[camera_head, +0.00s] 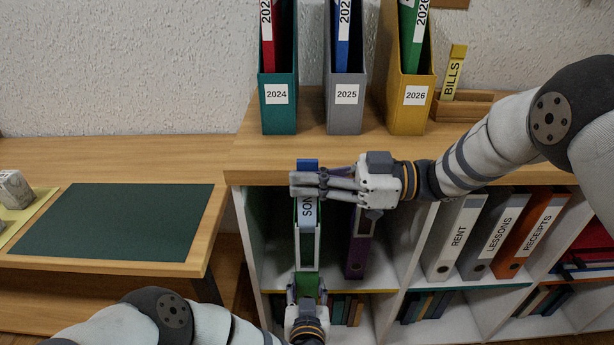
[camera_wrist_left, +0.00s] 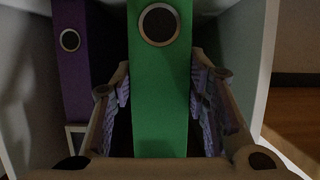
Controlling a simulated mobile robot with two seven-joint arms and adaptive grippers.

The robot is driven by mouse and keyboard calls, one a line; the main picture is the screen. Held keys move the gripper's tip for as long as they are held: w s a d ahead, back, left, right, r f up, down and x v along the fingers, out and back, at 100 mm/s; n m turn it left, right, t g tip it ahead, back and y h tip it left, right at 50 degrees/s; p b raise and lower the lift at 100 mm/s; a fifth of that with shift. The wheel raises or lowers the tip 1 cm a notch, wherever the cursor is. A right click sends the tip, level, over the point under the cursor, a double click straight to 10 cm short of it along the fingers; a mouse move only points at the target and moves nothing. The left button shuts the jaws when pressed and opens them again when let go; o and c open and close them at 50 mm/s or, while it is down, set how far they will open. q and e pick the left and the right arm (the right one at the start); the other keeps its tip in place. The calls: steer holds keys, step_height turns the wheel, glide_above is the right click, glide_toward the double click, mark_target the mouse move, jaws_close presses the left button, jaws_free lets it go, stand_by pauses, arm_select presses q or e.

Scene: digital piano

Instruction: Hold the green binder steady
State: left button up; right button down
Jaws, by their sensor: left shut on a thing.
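The green binder (camera_head: 307,283) stands upright in the left shelf compartment. My left gripper (camera_head: 307,292) is shut on its lower spine; the left wrist view shows a finger on each side of the green spine (camera_wrist_left: 160,85), below its ring hole.
A purple binder (camera_head: 357,252) stands just right of the green one, and also shows in the left wrist view (camera_wrist_left: 72,65). RENT (camera_head: 455,240), LESSONS (camera_head: 492,240) and RECEIPTS (camera_head: 528,238) binders fill the compartment beyond. Magazine files 2024 (camera_head: 277,115), 2025 (camera_head: 346,115) and 2026 (camera_head: 411,115) stand on top.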

steer(key=shift+f, duration=2.8)
stand_by(1.0)
steer(key=c, duration=1.7)
jaws_free()
steer(key=shift+r, duration=3)
